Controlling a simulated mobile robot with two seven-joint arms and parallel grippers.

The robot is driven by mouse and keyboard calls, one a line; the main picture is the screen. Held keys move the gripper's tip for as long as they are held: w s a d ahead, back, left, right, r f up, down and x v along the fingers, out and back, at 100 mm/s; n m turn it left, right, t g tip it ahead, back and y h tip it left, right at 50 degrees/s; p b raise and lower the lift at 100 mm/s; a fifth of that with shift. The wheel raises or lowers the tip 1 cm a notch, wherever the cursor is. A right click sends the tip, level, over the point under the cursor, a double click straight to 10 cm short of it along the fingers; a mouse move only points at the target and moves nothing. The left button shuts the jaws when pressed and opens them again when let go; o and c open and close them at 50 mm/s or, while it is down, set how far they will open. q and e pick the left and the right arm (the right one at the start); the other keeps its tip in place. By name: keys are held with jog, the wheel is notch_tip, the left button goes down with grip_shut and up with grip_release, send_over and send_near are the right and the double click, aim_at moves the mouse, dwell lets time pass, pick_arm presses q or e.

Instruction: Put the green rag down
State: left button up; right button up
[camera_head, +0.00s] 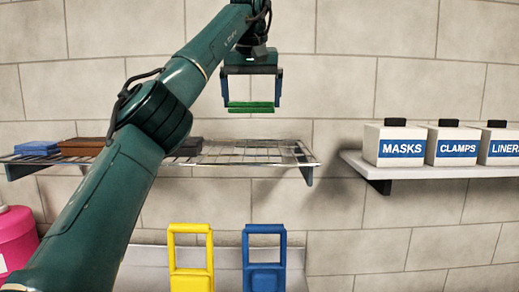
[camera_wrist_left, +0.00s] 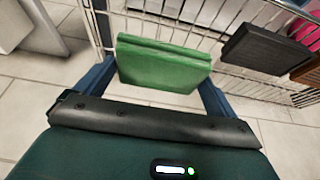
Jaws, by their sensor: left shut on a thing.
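The green rag (camera_head: 251,107) is a flat folded piece held between the fingers of my left gripper (camera_head: 252,98). In the head view it is above the right part of the wire shelf (camera_head: 255,151), with a visible gap between rag and shelf. In the left wrist view the rag (camera_wrist_left: 163,65) fills the space between the two blue fingers, and the wire shelf (camera_wrist_left: 240,45) shows behind and beside it. My left gripper is shut on the rag. My right gripper is not in view.
A blue folded rag (camera_head: 38,148), a brown one (camera_head: 85,146) and a dark one (camera_head: 186,147) lie along the wire shelf's left and middle; its right part is bare. Boxes labelled MASKS (camera_head: 398,145) and CLAMPS (camera_head: 452,145) stand on the right shelf. Yellow (camera_head: 191,280) and blue (camera_head: 264,278) handled items stand below.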

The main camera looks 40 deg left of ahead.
pick_arm(q)
notch_tip(320, 180, down, 10)
jog(key=shift+r, duration=0.15)
jog(key=shift+s, duration=0.1)
dwell(0.4)
jog(key=o, duration=0.5)
jog(key=v, duration=1.2)
jog(key=shift+r, duration=0.1)
